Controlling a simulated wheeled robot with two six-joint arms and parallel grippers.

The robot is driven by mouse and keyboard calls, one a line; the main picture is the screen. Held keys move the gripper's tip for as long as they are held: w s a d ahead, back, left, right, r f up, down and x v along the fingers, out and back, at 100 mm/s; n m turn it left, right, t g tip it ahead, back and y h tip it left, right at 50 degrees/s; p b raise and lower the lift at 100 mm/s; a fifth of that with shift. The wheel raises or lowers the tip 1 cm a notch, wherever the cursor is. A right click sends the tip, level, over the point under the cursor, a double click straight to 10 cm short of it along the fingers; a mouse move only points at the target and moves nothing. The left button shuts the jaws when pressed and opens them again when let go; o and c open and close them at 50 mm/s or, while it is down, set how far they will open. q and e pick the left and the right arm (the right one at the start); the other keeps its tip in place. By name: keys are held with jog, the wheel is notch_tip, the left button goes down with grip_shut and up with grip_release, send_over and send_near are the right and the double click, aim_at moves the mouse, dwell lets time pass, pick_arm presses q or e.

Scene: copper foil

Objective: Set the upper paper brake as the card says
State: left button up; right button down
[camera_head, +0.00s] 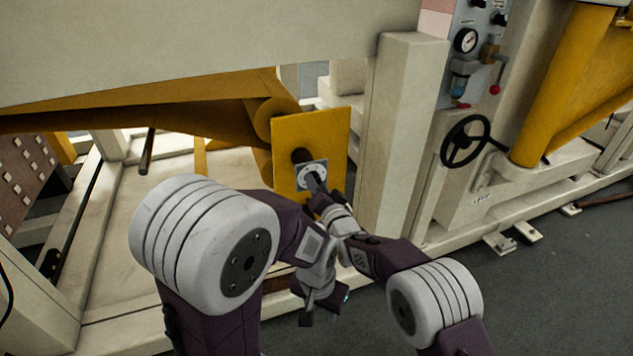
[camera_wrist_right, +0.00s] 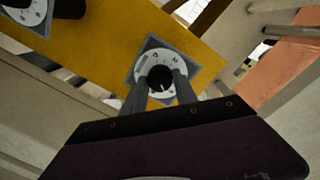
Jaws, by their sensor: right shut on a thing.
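The brake dial (camera_head: 310,176) is a pale round scale on a grey square plate, fixed to a yellow plate (camera_head: 333,130). In the right wrist view the black knob (camera_wrist_right: 161,76) stands at the middle of the scale (camera_wrist_right: 143,83), whose figures are too small to read surely. A small light mark shows on the knob's lower part. My right gripper (camera_head: 316,184) is shut on the knob, one finger on each side, as the right wrist view (camera_wrist_right: 161,92) shows. My left gripper (camera_head: 322,312) hangs lower and away from the dial; its finger gap is unclear. I cannot make out a card.
A second dial (camera_wrist_right: 30,10) shows at the upper left of the right wrist view. A cream post (camera_head: 395,130) stands right of the yellow plate. Further right are a black handwheel (camera_head: 463,141) and a gauge (camera_head: 466,40). The grey floor (camera_head: 540,290) is clear at lower right.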

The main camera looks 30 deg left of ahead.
jog(key=shift+w+d+m+g+y+p, duration=0.1)
jog(key=shift+m+g+y+p, duration=0.15)
jog(key=shift+m+p, duration=1.35)
jog(key=shift+m+g+y+p, duration=0.2)
jog(key=shift+m+p, duration=0.25)
jog(key=shift+m, duration=2.15)
jog(key=c, duration=1)
grip_release()
jog(key=shift+o, duration=0.2)
